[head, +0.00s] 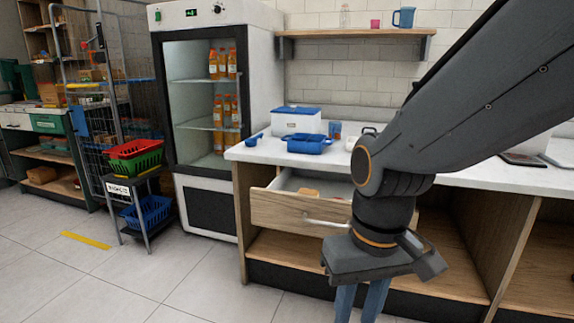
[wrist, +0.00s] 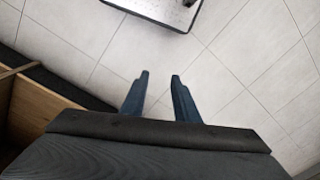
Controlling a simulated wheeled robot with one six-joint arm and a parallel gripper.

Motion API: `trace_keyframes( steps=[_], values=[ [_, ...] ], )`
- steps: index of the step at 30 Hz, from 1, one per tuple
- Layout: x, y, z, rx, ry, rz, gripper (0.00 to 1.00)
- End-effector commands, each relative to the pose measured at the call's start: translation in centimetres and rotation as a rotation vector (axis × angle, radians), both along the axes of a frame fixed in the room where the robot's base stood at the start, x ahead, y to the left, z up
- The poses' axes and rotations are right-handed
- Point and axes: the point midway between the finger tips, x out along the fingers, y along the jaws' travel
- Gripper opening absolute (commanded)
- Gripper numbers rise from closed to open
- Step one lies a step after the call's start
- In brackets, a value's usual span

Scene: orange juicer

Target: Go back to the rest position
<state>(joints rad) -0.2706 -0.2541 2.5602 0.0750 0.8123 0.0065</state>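My gripper (wrist: 158,92) points down over the tiled floor in the wrist view. Its two blue fingers are apart with nothing between them. In the head view my gripper (head: 362,300) hangs in front of the counter, and its fingertips run past the bottom edge. My arm reaches in from the upper right and hides part of the counter. Behind the gripper, a wooden drawer (head: 285,212) is pulled out, with a small brownish item (head: 308,193) inside.
A white counter (head: 262,152) holds a blue tray (head: 308,144) and a white box with a blue lid (head: 297,121). A glass-door fridge (head: 205,110) with orange bottles stands left of it. A stand with baskets (head: 135,158) is further left. The floor at front left is clear.

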Motion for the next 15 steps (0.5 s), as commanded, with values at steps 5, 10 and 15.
trace_keyframes(
  steps=[5, 10, 15],
  values=[
    [-0.3, -0.8, 1.5, -0.009, 0.012, -0.010, 0.28],
    [-0.1, -2.0, 2.7, -0.017, 0.012, -0.044, 0.28],
    [-0.1, -3.4, 4.2, -0.026, 0.014, -0.085, 0.28]
  ],
)
